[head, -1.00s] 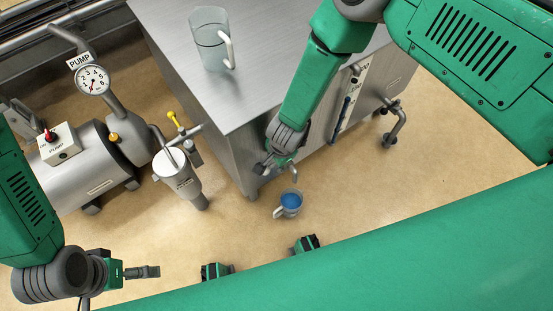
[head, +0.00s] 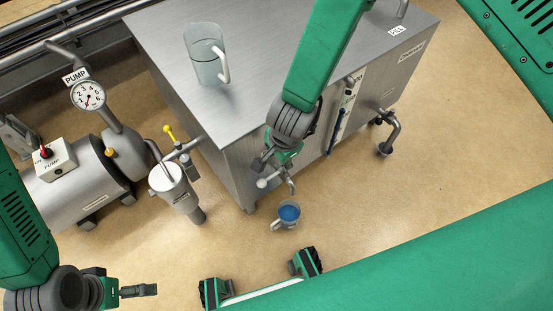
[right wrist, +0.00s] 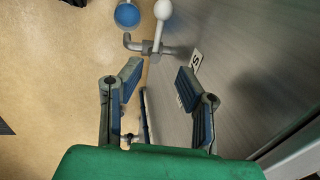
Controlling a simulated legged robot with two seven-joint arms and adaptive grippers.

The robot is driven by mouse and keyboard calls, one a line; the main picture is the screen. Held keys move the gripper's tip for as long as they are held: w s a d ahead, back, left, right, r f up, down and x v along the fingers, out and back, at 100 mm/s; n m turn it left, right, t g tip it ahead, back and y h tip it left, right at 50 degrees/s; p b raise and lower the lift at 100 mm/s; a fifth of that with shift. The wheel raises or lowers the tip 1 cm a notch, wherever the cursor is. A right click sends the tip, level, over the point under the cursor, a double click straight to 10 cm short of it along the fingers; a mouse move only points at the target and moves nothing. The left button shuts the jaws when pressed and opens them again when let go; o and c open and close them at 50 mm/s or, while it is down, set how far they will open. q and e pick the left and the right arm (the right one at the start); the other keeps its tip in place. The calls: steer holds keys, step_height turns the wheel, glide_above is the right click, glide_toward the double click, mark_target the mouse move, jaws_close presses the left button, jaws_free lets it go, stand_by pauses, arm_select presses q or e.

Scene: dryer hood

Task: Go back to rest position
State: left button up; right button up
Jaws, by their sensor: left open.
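My right gripper (head: 262,163) is raised at the front edge of the steel cabinet, above a tap with a white ball handle (head: 262,183). In the right wrist view its fingers (right wrist: 158,80) are spread with nothing between them, and the white ball (right wrist: 162,10) is beyond the tips. My left gripper (head: 140,290) is open and empty at the lower left, clear of other things. A small jug with blue liquid (head: 288,215) stands on the floor below the tap spout. The liquid also shows in the right wrist view (right wrist: 127,14).
A clear jug (head: 205,55) stands on the steel cabinet (head: 260,40). A blue handle (head: 337,132) and a pipe outlet (head: 388,140) are on its right face. A pump (head: 85,180) with a gauge (head: 88,96) and a filter canister (head: 174,187) are on the left. Floor on the right is clear.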

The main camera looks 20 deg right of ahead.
stand_by(0.4)
steer(key=s+d+r+n+p, duration=0.3)
steer(key=s+d+n, duration=0.4)
steer(key=s, duration=0.3)
steer(key=s+d+r+n+g+p, duration=0.1)
steer(key=s+d+r+n+p, duration=0.2)
steer(key=s+d+n, duration=0.4)
steer(key=s+d+p, duration=0.1)
steer(key=s, duration=0.3)
steer(key=shift+d+n+h+p, duration=0.3)
steer(key=shift+d+n+h, duration=0.05)
steer(key=shift+n+h, duration=0.05)
